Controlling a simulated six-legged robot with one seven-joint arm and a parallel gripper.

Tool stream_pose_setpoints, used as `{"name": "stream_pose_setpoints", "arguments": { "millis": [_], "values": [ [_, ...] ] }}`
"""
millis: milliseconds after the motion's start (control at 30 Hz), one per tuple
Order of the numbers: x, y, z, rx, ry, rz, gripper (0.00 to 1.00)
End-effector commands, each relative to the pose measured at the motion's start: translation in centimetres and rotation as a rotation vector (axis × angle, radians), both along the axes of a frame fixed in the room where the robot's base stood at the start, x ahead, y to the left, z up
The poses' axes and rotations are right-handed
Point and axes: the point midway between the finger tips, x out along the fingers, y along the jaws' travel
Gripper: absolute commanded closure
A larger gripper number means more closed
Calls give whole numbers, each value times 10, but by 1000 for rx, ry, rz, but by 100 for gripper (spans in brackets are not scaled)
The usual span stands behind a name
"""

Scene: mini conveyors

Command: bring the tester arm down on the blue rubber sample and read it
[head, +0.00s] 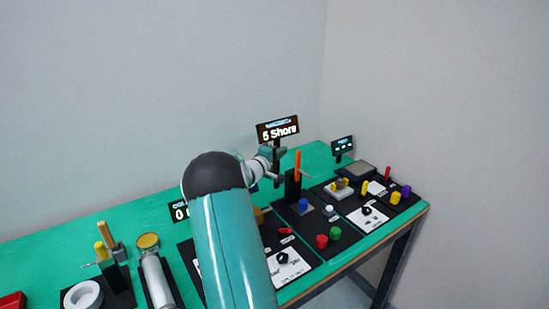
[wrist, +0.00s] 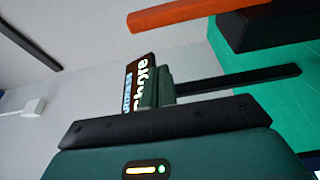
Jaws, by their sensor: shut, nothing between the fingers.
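The tester has a black stand (head: 292,185) with an upright orange arm (head: 297,165). The blue rubber sample (head: 303,204) sits low in front of the stand, below the raised arm. A display (head: 278,130) behind reads "5 Shore"; it also shows sideways in the wrist view (wrist: 131,92). My gripper (head: 278,152) is shut and empty, up beside the orange arm on its left; I cannot tell if they touch in the head view. In the wrist view my shut fingers (wrist: 163,72) are apart from the orange arm (wrist: 195,15). The sample is not clear there.
My arm covers part of the green table (head: 130,215). Red (head: 321,241) and green (head: 335,233) buttons and a dial (head: 367,210) lie in front. A small display (head: 342,145) stands at right. A cylinder device (head: 158,275) and a white ring (head: 82,295) are at left.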

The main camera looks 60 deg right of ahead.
Motion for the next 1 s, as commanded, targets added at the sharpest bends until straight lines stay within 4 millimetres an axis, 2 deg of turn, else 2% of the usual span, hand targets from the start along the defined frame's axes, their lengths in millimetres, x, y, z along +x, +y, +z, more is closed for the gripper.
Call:
{"name": "stream_pose_setpoints", "arguments": {
  "millis": [100,500,1000],
  "values": [
    [-3,-16,-1,0,0,-2,100],
    [-36,3,0,1,1,0,100],
    [-38,4,0,-4,-7,0,100]
  ]
}}
